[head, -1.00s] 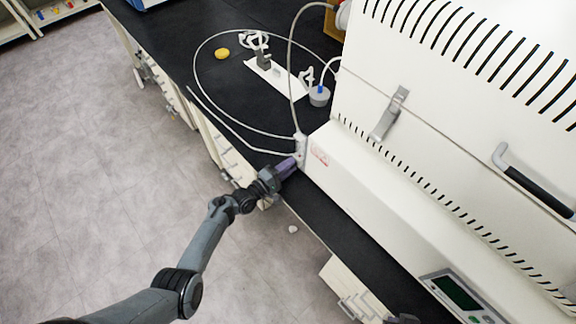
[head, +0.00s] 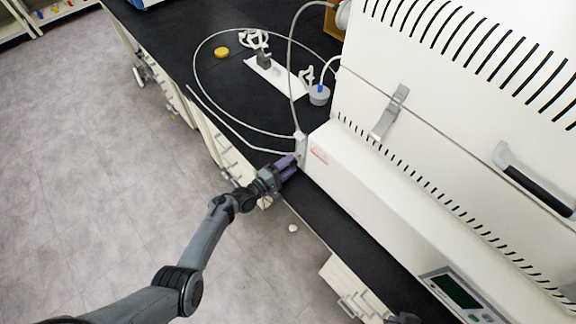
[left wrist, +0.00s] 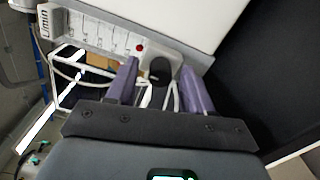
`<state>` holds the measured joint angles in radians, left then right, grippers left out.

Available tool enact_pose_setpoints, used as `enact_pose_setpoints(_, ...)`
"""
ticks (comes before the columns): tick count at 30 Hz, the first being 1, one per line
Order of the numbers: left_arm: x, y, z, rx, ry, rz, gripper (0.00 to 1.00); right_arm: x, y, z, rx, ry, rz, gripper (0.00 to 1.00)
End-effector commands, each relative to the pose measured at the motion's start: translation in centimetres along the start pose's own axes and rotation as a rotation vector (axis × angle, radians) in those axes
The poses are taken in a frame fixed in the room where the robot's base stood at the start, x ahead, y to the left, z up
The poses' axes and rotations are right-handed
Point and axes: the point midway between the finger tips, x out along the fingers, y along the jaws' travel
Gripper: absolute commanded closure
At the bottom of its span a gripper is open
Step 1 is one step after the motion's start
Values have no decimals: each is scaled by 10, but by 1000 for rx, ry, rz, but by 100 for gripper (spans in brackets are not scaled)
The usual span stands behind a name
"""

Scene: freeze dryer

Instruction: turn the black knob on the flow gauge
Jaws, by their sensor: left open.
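The flow gauge (head: 300,147) is a small pale block at the left end of the big white machine, with tubing joined to it. Its black knob (left wrist: 158,70) shows in the left wrist view as a dark rounded shape between my fingers. In the head view the knob is hidden by my gripper. My left gripper (head: 291,166) is open, with its purple fingers pointing at the gauge. In the left wrist view, the fingers of this gripper (left wrist: 160,88) stand on either side of the knob, with gaps visible on both sides. My right gripper is not clearly seen.
The white machine (head: 375,210) fills the right side. A thin tube (head: 197,75) loops over the black bench (head: 165,40). A yellow item (head: 222,53), a white tray (head: 285,82) and a grey capped vessel (head: 319,96) stand behind the gauge. The floor on the left is clear.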

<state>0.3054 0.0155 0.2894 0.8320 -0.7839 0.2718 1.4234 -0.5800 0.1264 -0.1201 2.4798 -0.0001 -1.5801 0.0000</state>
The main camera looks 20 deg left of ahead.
Motion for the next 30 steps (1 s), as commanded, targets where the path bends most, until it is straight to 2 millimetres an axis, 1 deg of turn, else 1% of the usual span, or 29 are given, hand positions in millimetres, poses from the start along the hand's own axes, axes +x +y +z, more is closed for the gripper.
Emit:
enact_pose_setpoints(5, -8, 1, 0, 1, 1, -1, 48, -3, 0, -1, 2, 0, -2, 100)
enact_pose_setpoints(8, -21, 1, 0, 1, 2, -1, 48, -7, -1, -2, 4, 1, -3, 100)
enact_pose_setpoints(15, -62, 1, 0, 1, 1, -2, 48, -16, -2, -6, 9, 1, -7, 100)
enact_pose_setpoints(21, -91, 0, 0, 0, 0, -2, 48, -19, -2, -7, 9, 2, -7, 100)
enact_pose_setpoints(25, -102, 0, 0, 1, 1, 0, 48, -21, -1, -7, 9, 1, -7, 100)
enact_pose_setpoints(30, -108, 0, 0, 0, 0, 1, 48, -21, -1, -7, 8, 1, -6, 100)
